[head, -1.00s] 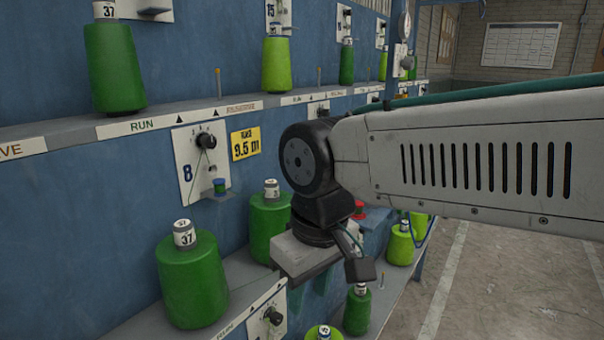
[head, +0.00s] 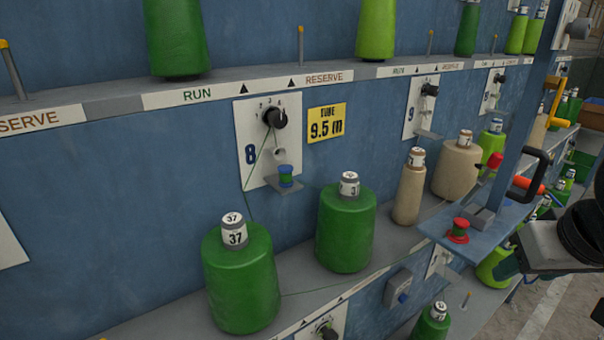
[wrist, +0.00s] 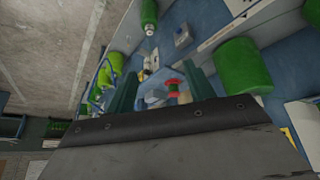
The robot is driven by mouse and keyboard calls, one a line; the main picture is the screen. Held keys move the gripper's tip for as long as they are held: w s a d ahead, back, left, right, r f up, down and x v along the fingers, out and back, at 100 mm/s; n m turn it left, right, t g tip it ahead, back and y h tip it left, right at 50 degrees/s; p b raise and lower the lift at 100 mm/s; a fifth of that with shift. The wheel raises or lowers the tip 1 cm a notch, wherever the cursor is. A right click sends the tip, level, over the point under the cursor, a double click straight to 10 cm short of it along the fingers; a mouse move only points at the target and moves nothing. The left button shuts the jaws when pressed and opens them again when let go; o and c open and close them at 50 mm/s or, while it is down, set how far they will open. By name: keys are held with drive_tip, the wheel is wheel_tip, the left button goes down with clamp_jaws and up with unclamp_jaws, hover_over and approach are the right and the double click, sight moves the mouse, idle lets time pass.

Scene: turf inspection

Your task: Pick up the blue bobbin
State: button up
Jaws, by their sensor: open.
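The blue bobbin (head: 286,175) is small, with blue ends and a green middle. It sits upright on a small metal ledge below the dial of panel 8 (head: 268,140) in the head view. My gripper (wrist: 162,90) is open in the wrist view, with its two green fingers apart and nothing held between them. A red-ended bobbin (head: 459,230) stands on a blue shelf; it also shows between and beyond the fingers in the wrist view (wrist: 173,88). My gripper is at the right edge of the head view, well right of the blue bobbin. I cannot make out the blue bobbin in the wrist view.
Green cones (head: 240,280) and (head: 345,228) stand on the lower shelf below the blue bobbin, with tan cones (head: 409,187) farther right. The upper ledge (head: 210,95) runs above panel 8. A black handle (head: 535,175) stands over the blue shelf (head: 440,232).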

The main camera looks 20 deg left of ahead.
drive_tip(key=w+a+n+t+y, duration=0.3)
drive_tip(key=w+a, duration=0.6)
drive_tip(key=a, duration=0.2)
drive_tip(key=n+t+y, duration=0.2)
drive_tip(key=n+y, duration=0.3)
drive_tip(key=y, duration=0.3)
approach(290, 174)
drive_tip(key=r+x, duration=0.1)
drive_tip(key=x, duration=0.3)
drive_tip(key=shift+y, duration=0.4)
drive_tip(key=x, duration=0.5)
drive_tip(key=f+x, duration=0.1)
drive_tip(key=x, duration=0.1)
drive_tip(key=shift+w+a+f, duration=0.1)
drive_tip(key=shift+w+a, duration=0.1)
drive_tip(key=shift+w, duration=0.05)
drive_tip(key=c, duration=1)
